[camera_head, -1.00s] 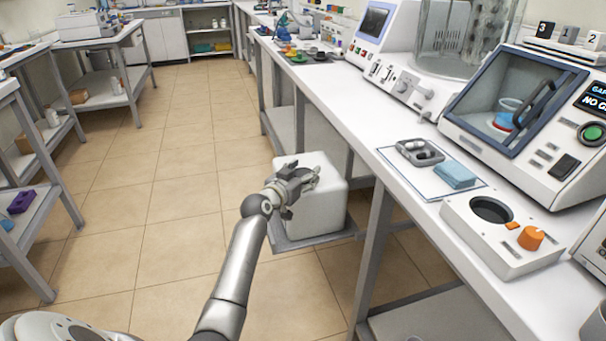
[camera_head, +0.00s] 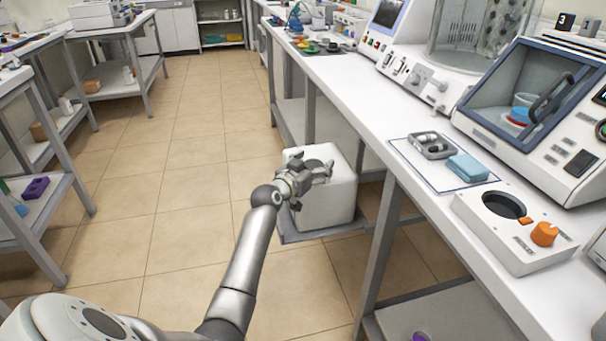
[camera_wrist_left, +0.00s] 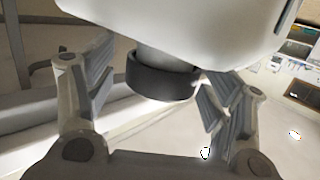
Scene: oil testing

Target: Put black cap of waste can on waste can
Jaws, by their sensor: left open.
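The white, box-shaped waste can (camera_head: 330,206) stands low beside the bench, on a grey platform. A dark patch shows on its top, partly behind my left gripper (camera_head: 312,182). In the left wrist view the can (camera_wrist_left: 200,25) hangs across the top of the picture. The black cap (camera_wrist_left: 158,80) sits at the end of its short grey neck. I cannot tell how firmly it is seated. My left gripper (camera_wrist_left: 157,85) is open, with one finger on each side of the cap and gaps between. My right gripper is out of view.
The grey platform (camera_head: 300,238) is under the can. The white bench (camera_head: 345,100) and its leg (camera_head: 379,250) rise to the right. Open tiled floor (camera_head: 180,200) lies to the left, with shelves (camera_head: 40,205) beyond.

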